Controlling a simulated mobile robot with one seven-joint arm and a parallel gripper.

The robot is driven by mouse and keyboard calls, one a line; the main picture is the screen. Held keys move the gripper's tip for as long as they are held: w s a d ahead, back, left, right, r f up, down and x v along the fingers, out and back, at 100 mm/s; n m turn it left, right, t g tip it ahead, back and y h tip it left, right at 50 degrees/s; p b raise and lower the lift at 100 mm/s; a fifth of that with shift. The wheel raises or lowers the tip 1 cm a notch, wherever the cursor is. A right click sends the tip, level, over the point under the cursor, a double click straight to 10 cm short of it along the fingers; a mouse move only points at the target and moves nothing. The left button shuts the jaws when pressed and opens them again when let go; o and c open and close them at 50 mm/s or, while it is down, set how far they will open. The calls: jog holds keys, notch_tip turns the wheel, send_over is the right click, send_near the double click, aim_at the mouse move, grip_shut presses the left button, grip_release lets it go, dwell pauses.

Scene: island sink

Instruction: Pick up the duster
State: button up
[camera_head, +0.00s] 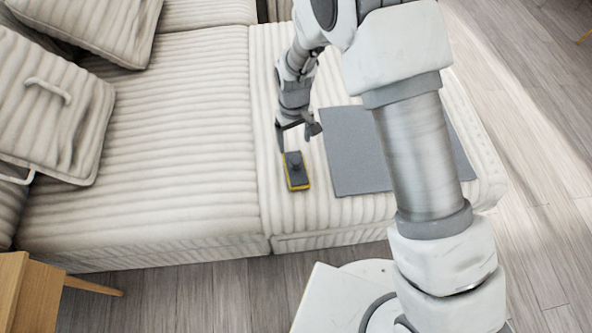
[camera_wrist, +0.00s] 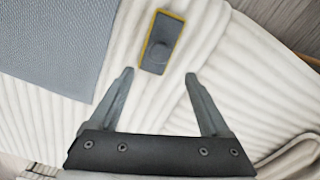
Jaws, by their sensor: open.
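The duster (camera_head: 295,171) is a small dark grey block with a yellow edge and a round knob on top. It lies on the ribbed cream sofa seat, left of a grey mat. My gripper (camera_head: 299,132) is above the seat, just behind the duster in the head view. In the wrist view the duster (camera_wrist: 162,42) lies beyond the fingertips, and my gripper (camera_wrist: 159,75) is open and empty, with a finger on each side below it. The duster is apart from the fingers.
The grey mat (camera_head: 350,165) lies flat right of the duster, partly hidden by my arm. Ribbed cushions (camera_head: 55,110) rest at the left of the sofa (camera_head: 180,130). A wooden table (camera_head: 30,290) stands at the lower left. The seat around the duster is clear.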

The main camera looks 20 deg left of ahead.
aim_at(296, 160)
notch_tip(296, 160, down, 4)
jog(key=shift+r+b, duration=0.1)
jog(key=shift+b, duration=0.3)
jog(key=f, duration=0.1)
jog(key=f+b, duration=0.1)
jog(key=f, duration=0.1)
jog(key=f+b, duration=0.1)
jog(key=f, duration=0.1)
jog(key=shift+s+d+f, duration=0.15)
jog(key=shift+s+d, duration=0.1)
jog(key=shift+d, duration=0.15)
jog(key=shift+c, duration=0.2)
grip_shut()
